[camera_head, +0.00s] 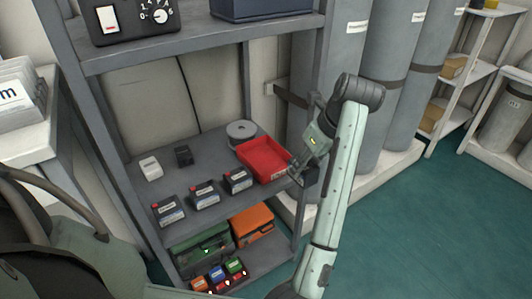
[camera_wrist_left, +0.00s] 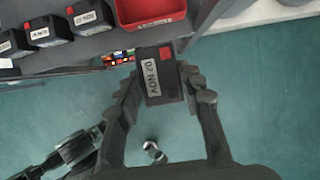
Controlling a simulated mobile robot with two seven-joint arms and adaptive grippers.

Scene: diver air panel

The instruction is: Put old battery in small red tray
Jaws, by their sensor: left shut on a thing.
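My left gripper (camera_head: 303,172) is shut on a dark battery (camera_wrist_left: 150,88) with a red corner patch and a label that seems to read "02 NOV". In the head view the battery (camera_head: 312,176) is partly hidden by the fingers. The gripper holds it just off the shelf's front right corner, beside the small red tray (camera_head: 264,163). In the left wrist view the battery hangs over the floor, apart from the tray (camera_wrist_left: 150,12). The tray looks empty and sits on the middle shelf.
Several similar batteries (camera_head: 204,194) line the shelf's front edge, left of the tray. A white box (camera_head: 150,167), a small dark box (camera_head: 183,155) and a grey roll (camera_head: 241,130) stand behind. The shelf's right post (camera_head: 304,90) and tall grey cylinders (camera_head: 344,60) are close to my arm.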

